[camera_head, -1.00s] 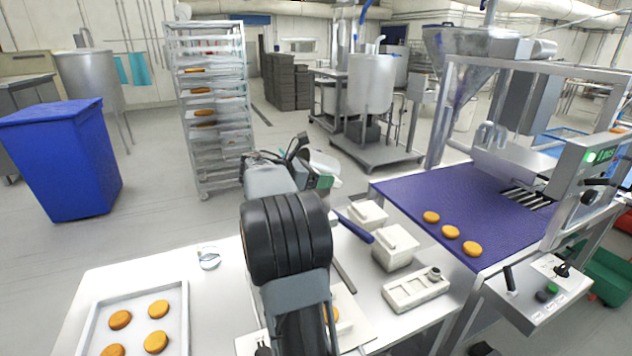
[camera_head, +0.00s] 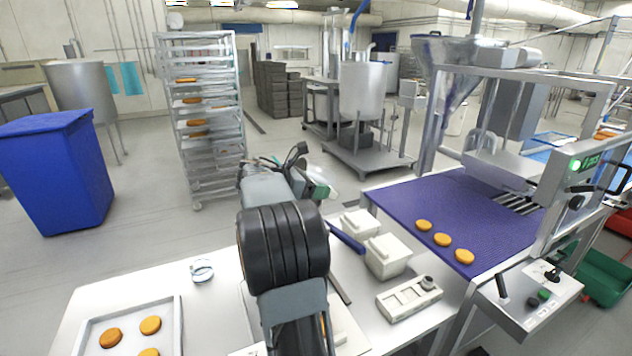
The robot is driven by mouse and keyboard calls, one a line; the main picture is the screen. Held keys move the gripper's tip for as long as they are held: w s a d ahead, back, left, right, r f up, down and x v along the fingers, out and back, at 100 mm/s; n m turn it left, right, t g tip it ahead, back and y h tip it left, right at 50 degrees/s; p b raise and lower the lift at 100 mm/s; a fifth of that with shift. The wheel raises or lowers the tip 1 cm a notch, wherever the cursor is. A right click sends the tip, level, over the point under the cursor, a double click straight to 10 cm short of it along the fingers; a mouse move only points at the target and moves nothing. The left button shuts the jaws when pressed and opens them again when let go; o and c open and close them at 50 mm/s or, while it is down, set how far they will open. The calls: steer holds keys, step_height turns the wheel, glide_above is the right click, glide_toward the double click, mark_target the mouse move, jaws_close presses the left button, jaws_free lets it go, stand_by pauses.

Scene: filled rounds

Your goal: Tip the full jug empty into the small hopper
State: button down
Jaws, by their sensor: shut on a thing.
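My gripper (camera_head: 300,164) is beyond my dark arm joint, over the far edge of the steel table, and mostly hidden by my own wrist. It is shut on the jug (camera_head: 324,176), a pale, see-through shape of which only a small part shows to the right of my wrist. Its tilt and its contents cannot be made out. A cone-shaped steel hopper (camera_head: 446,68) stands at the back right above the belt machine, well apart from the jug. I cannot tell whether this is the small hopper.
White lidded boxes (camera_head: 386,257) and a pale slotted block (camera_head: 408,298) stand on the table (camera_head: 215,310). A tray (camera_head: 177,325) of orange rounds lies at front left. The purple belt (camera_head: 430,205) carries three rounds. A blue bin (camera_head: 60,175) and a rack (camera_head: 200,110) stand behind on open floor.

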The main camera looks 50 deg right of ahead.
mark_target(315, 172)
steer(key=shift+d+r+t+y+p, duration=0.15)
steer(key=shift+t+y+p, duration=0.45)
steer(key=shift+p, duration=1.3)
steer(key=shift+d+r+t+y+p, duration=0.15)
steer(key=shift+y+p, duration=0.75)
steer(key=shift+p, duration=1)
steer(key=y, duration=0.1)
steer(key=t+y, duration=0.1)
steer(key=shift+s+d+t+y, duration=0.25)
steer(key=shift+d+t+y, duration=0.1)
steer(key=shift+y, duration=0.05)
steer(key=shift+w+r+t+y, duration=0.2)
steer(key=shift+r+t+y, duration=0.3)
steer(key=shift+r+y, duration=0.3)
steer(key=shift+w+a+r+t+y, duration=0.25)
steer(key=shift+a+r+t+y, duration=0.15)
steer(key=shift+a+r+y, duration=0.3)
steer(key=shift+s+d+r+t+y, duration=0.25)
steer(key=shift+d+r+t+y, duration=0.05)
steer(key=shift+d+r+y, duration=0.3)
steer(key=shift+w+a+r+t+y, duration=0.1)
steer(key=shift+a+r+t+y, duration=0.15)
steer(key=shift+r+y, duration=0.35)
steer(key=shift+a+r+t+y, duration=0.15)
steer(key=shift+r+t+y, duration=0.2)
steer(key=shift+r+y, duration=0.2)
